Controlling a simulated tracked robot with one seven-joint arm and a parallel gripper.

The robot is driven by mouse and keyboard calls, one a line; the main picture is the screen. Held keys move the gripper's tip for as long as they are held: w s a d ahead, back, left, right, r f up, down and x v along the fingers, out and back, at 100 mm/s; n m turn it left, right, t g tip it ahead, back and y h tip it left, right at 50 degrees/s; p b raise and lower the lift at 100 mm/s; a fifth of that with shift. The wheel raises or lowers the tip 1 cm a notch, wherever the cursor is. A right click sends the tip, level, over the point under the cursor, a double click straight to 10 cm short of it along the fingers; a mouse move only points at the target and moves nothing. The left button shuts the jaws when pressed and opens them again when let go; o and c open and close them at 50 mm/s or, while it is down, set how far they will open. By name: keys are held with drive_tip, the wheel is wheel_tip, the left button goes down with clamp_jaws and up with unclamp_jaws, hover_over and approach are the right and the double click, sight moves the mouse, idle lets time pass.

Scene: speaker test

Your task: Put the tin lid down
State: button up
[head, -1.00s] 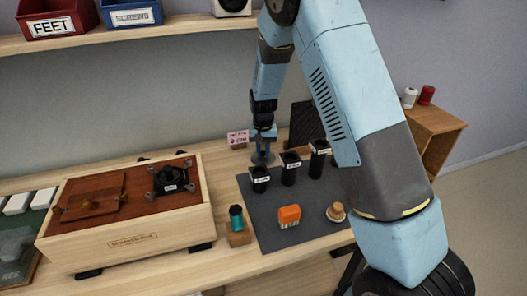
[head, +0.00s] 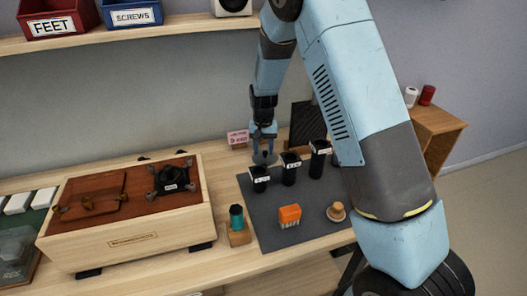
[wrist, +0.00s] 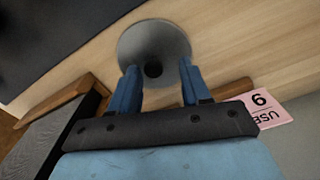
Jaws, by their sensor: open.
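The tin lid is a round grey disc with a dark knob at its middle. In the head view the lid (head: 260,159) lies behind the nearest black cup, near the back of the dark mat. In the wrist view the lid (wrist: 170,36) appears flat over pale wood, just past my fingertips. My gripper (head: 263,143) is above it with the jaws open. In the wrist view my gripper (wrist: 157,72) has one blue finger on each side of the knob, with a gap to both. Whether the fingertips are above or level with the knob is hard to tell.
Three labelled black cups (head: 289,172) stand on the dark mat (head: 262,216) just right of the lid. A pink card (head: 237,137) stands behind. A wooden box (head: 150,240) is at left. A teal spool (head: 237,217), orange block (head: 289,215) and wooden knob (head: 337,211) are in front.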

wheel_tip(320, 180, up, 11)
drive_tip(key=s+d+r+t, duration=0.1)
drive_tip(key=s+d+r, duration=0.55)
drive_tip(key=r, duration=0.45)
drive_tip(key=s+d+r+t, duration=0.1)
drive_tip(key=s+d+r, duration=0.2)
drive_tip(key=s, duration=0.6)
drive_tip(key=s+d+r+t, duration=0.2)
drive_tip(key=s+d+r, duration=0.2)
drive_tip(key=s, duration=0.5)
drive_tip(key=s+d+r+t, duration=0.1)
drive_tip(key=s+d+r, duration=0.2)
drive_tip(key=s+d, duration=0.4)
drive_tip(key=s, duration=0.3)
drive_tip(key=shift+d+r+t, duration=0.3)
drive_tip(key=shift+r, duration=0.05)
